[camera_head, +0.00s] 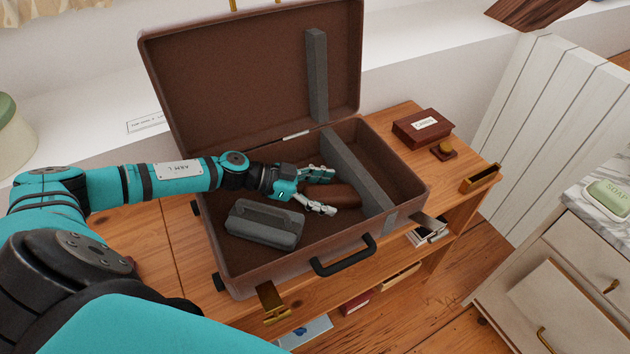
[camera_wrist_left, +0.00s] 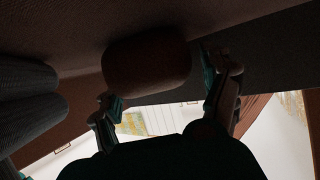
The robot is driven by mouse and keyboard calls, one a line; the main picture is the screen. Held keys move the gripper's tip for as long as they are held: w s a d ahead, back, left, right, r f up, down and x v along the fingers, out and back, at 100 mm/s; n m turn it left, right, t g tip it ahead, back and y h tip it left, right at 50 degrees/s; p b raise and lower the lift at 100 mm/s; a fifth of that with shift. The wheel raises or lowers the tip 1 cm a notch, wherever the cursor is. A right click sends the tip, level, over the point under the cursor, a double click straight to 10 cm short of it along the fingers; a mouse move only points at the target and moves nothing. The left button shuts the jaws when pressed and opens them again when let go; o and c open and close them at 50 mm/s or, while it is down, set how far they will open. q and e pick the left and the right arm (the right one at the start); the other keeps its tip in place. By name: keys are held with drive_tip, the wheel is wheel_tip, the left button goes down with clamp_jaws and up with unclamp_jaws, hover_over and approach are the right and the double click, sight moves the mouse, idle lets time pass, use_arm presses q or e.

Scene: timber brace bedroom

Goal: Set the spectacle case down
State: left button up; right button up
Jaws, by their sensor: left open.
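The spectacle case looks to be the small reddish-brown rounded case (camera_head: 338,195) lying inside the open brown suitcase (camera_head: 262,262), left of the grey divider. My left gripper (camera_head: 322,190) reaches into the suitcase from the left. Its fingers are apart, one on the far side and one on the near side of the case's left end. In the left wrist view the case (camera_wrist_left: 147,64) shows dark between and beyond the open fingertips (camera_wrist_left: 165,80). Whether a finger touches it, I cannot tell. My right gripper is not in view.
A grey ribbed case (camera_head: 265,224) lies in the suitcase, left of the brown case. The grey divider (camera_head: 358,172) stands to its right. The suitcase lid (camera_head: 250,80) is raised behind. A labelled brown box (camera_head: 422,127) stands on the wooden desk (camera_head: 465,165), right of the suitcase.

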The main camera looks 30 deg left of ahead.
use_arm(q)
drive_tip(key=v, duration=1)
drive_tip(key=shift+s+a+r+b, duration=0.15)
drive_tip(key=shift+s+a+b, duration=0.1)
drive_tip(key=shift+b, duration=0.1)
drive_tip(key=shift+s+a+r, duration=0.3)
drive_tip(key=shift+a+r, duration=0.05)
drive_tip(key=shift+a, duration=0.15)
